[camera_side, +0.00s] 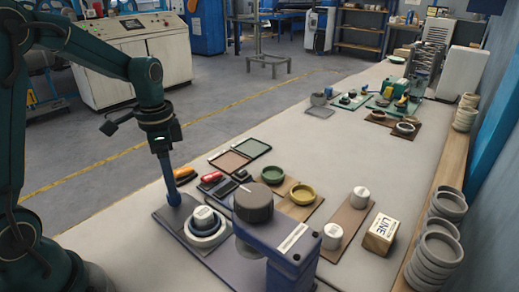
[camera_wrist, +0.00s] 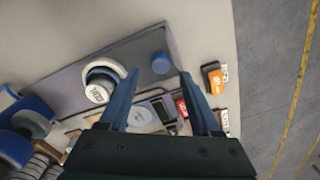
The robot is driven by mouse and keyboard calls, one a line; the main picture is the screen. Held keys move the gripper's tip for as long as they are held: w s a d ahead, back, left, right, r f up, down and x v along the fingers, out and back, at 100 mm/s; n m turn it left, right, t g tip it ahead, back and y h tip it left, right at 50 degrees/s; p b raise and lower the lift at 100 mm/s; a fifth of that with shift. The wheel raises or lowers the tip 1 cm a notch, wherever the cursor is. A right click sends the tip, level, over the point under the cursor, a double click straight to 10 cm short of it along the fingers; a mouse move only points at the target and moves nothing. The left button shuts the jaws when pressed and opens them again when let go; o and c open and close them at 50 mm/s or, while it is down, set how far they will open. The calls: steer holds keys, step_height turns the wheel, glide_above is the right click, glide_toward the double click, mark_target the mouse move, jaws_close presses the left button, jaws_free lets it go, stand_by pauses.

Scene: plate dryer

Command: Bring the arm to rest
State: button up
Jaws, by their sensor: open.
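My gripper (camera_side: 169,176) points down at the left end of the bench, above the near tray (camera_side: 171,217). Its two blue fingers (camera_wrist: 160,77) stand apart in the wrist view, with nothing held between them. A round blue knob (camera_wrist: 161,63) shows on the tray just beyond the fingertips. In the side view the blue of the fingers and of the knob runs together, so I cannot tell whether they touch. A white labelled cylinder (camera_side: 203,216) sits in a pale ring on the tray; it also shows in the wrist view (camera_wrist: 97,92).
A blue fixture with a dark round knob (camera_side: 253,202) stands right of the tray. Green (camera_side: 272,173) and yellow (camera_side: 303,194) dishes, white cylinders (camera_side: 360,197) and a LINE box (camera_side: 381,234) lie farther right. Stacked bowls (camera_side: 437,250) line the right ledge.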

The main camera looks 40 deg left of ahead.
steer(key=s+d+r+n+t, duration=0.5)
steer(key=s+d+r, duration=0.3)
steer(key=s+d, duration=0.2)
steer(key=shift+s+d+r+t, duration=0.15)
steer(key=shift+d+t, duration=0.1)
steer(key=shift+t, duration=0.05)
